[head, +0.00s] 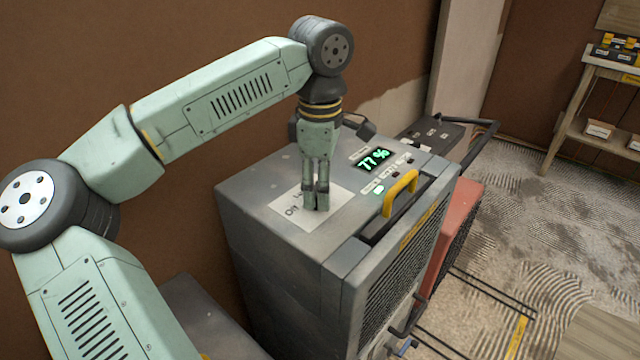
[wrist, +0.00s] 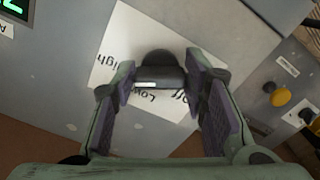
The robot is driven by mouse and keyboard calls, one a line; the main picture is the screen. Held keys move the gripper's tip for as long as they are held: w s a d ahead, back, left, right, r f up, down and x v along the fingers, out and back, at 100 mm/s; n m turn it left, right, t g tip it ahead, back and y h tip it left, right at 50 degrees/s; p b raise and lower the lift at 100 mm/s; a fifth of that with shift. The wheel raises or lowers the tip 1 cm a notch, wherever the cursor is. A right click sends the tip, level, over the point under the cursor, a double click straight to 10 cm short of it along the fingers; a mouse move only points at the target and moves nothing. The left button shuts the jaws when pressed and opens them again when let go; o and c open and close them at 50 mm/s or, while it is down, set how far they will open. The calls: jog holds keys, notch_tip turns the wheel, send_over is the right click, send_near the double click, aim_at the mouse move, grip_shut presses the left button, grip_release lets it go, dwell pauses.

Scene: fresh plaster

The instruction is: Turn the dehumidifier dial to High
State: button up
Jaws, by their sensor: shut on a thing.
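The dehumidifier (head: 270,190) is a grey box with a green display (head: 372,161) reading 77 % on top. A white label plate (head: 335,196) lies on its top. In the wrist view the plate (wrist: 115,35) carries the words High at left, Low below and Off at lower right. The dark dial (wrist: 160,66) sits on the plate with a pale bar on its lower side, toward Low and Off; its exact setting I cannot tell. My gripper (head: 316,207) points down over the plate, its fingers (wrist: 162,90) shut on the dial. In the head view the fingers hide the dial.
A yellow handle (head: 400,194) rises from the top's front edge, right of my gripper. A red machine (head: 455,225) stands behind at right. A brown wall is close behind my arm. A wooden shelf (head: 585,110) with boxes stands far right.

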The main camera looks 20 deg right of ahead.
jog(key=o, duration=1.2)
jog(key=shift+c, duration=0.2)
notch_tip(320, 180, up, 12)
jog(key=shift+s, duration=0.1)
